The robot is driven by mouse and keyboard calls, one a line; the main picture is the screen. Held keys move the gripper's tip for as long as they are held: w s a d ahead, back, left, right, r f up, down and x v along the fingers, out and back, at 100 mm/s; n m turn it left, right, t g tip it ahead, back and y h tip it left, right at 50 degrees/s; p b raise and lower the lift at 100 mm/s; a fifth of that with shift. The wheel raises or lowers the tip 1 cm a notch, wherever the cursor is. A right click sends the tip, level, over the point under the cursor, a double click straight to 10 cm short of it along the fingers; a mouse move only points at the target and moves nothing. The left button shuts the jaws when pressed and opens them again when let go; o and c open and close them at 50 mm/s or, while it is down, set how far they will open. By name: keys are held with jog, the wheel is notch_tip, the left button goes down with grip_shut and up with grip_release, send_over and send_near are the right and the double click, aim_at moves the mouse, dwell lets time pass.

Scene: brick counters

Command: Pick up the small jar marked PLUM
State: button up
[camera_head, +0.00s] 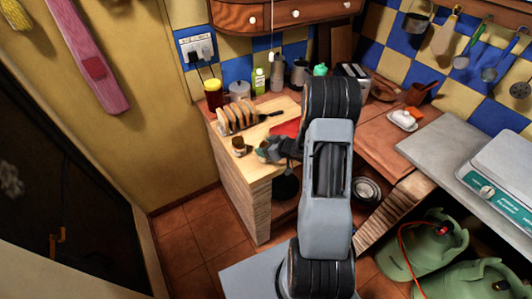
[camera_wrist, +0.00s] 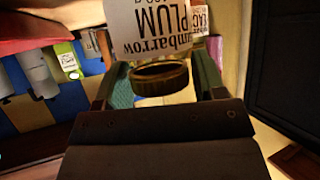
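The small jar marked PLUM (camera_wrist: 150,28) has a white label and a brown lid (camera_wrist: 160,78). It fills the upper middle of the wrist view, its lid end towards my gripper. In the head view a small jar with a brown lid (camera_head: 239,146) stands near the left edge of the wooden counter; its label is too small to read there. My gripper (camera_wrist: 157,85) is open, one finger on each side of the lid in the wrist view, with gaps showing. In the head view my gripper (camera_head: 262,151) is just right of the jar.
A second label ending in "ACK" (camera_wrist: 201,20) shows beside the PLUM jar. A toast rack (camera_head: 238,117) stands behind the jar on a board. A scale (camera_head: 500,180) is on the grey counter right.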

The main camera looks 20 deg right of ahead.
jog(key=c, duration=0.9)
